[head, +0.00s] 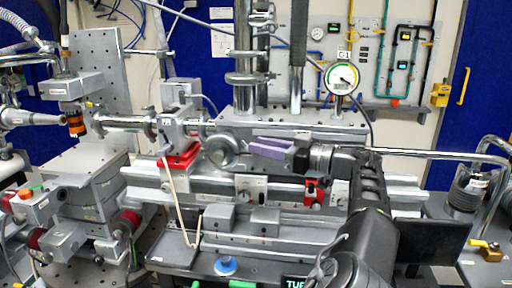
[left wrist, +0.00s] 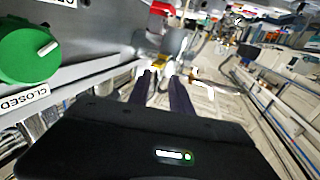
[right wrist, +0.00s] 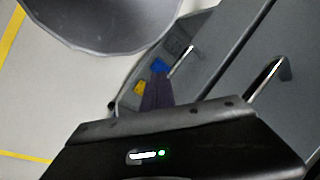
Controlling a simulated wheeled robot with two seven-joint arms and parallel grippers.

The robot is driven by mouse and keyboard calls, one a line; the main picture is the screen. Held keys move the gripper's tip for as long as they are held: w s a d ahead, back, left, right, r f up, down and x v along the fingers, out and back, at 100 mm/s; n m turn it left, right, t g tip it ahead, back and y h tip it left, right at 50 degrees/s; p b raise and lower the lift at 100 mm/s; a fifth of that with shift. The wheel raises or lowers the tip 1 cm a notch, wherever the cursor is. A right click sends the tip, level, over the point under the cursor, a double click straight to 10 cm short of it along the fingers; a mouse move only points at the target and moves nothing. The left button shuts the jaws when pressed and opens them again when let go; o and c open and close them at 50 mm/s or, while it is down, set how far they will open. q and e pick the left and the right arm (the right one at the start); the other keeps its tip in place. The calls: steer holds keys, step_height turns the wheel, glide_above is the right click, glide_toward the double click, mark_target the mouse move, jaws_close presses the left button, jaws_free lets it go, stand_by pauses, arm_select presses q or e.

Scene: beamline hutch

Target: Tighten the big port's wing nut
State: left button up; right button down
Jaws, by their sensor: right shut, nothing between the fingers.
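A round grey flanged port (head: 222,153) sits on the front of the metal chamber in the middle of the head view. It appears to be the big port; I cannot make out its wing nut clearly. My left gripper (head: 252,145) is just right of the port, its purple fingers pointing left at it. In the left wrist view the two fingers (left wrist: 163,80) stand apart with a gap between them and nothing clearly held. A pale grey rounded part (left wrist: 173,42) lies beyond the tips. My right gripper (right wrist: 158,80) is shut and empty, seen only in the right wrist view.
A round dial gauge (head: 342,77) stands above the chamber. A red block (head: 180,158) lies left of the port. A green knob (left wrist: 28,50) beside a "CLOSED" label is close on the left of the left wrist view. A large grey rounded surface (right wrist: 105,22) is near my right gripper.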

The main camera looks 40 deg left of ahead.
arm_select(q)
steer(key=shift+s+a, duration=0.2)
steer(key=shift+a, duration=0.8)
steer(key=shift+c, duration=0.3)
jaws_close()
